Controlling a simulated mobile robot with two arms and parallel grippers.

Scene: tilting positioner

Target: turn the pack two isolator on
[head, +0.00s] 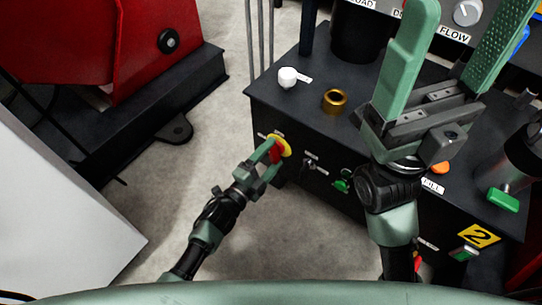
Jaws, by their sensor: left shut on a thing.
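A rotary isolator (284,144) with a red handle on a yellow disc sits on the front face of the dark cabinet, near its left corner. My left gripper (271,153) reaches it from below and is shut on the red handle, hiding part of it. The small label above the isolator is too small to read, and the handle's exact angle is hard to tell. My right gripper (458,55) is raised large over the right part of the cabinet, its two green fingers wide apart with nothing between them.
The cabinet top (310,75) carries a white knob (287,77) and a brass ring (335,101). A black switch (310,164) and green knob (342,182) are on its front. A yellow "2" plate (479,235) is lower right. A red machine (100,40) stands left; floor between is clear.

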